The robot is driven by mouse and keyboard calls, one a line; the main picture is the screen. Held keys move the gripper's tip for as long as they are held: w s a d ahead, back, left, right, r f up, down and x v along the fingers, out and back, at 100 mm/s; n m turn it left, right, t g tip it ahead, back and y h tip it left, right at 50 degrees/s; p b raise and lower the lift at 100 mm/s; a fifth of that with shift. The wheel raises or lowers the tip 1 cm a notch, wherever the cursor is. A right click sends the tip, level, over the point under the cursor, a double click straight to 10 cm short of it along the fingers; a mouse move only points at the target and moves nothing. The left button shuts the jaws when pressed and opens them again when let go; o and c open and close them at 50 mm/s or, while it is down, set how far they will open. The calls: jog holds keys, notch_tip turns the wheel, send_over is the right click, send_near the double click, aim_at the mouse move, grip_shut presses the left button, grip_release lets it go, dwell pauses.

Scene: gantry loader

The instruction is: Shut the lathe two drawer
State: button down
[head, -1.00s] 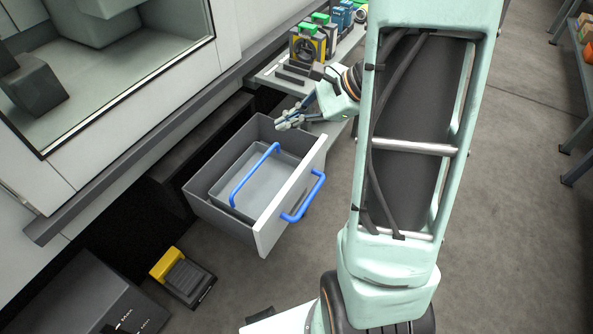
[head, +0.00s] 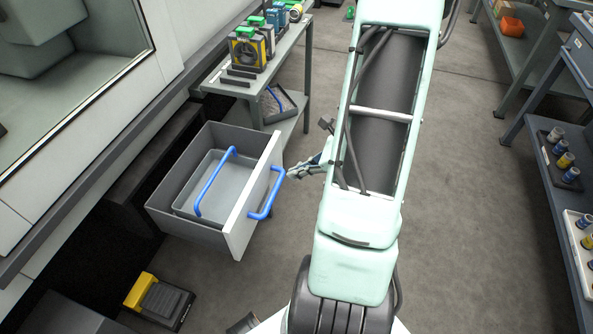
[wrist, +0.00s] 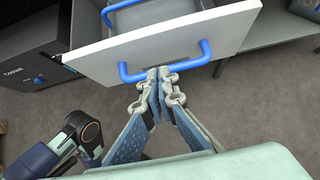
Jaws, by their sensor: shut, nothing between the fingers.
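The lathe drawer (head: 252,197) is pulled out from under the machine. It has a pale front panel with a blue bar handle (head: 268,199) on its outer face. Inside it sits a grey tray with its own blue handle (head: 213,184). My gripper (head: 302,171) is to the right of the drawer front, partly hidden behind my arm in the head view. In the wrist view my gripper (wrist: 158,72) is shut and empty, with its tips close to the blue drawer handle (wrist: 165,75). I cannot tell whether they touch it.
A side table (head: 290,50) with several coloured devices stands beyond the drawer. A yellow and black pedal (head: 158,300) lies on the floor at lower left. A shelf with small containers (head: 545,140) stands at the right. The floor between is clear.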

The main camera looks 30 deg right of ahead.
aim_at(259, 179)
jog(key=w+a+f, duration=0.1)
jog(key=w, duration=0.1)
jog(key=w+a+f+b, duration=0.1)
jog(key=w+a+f, duration=0.2)
jog(key=w, duration=0.1)
jog(key=shift+a+f, duration=0.25)
jog(key=shift+a, duration=0.15)
jog(key=shift+w+a, duration=0.2)
jog(key=shift+w, duration=0.15)
jog(key=w+a, duration=0.9)
jog(key=w, duration=0.2)
jog(key=w+a+b, duration=0.1)
jog(key=w+a, duration=0.8)
jog(key=w, duration=0.3)
jog(key=shift+r, duration=0.1)
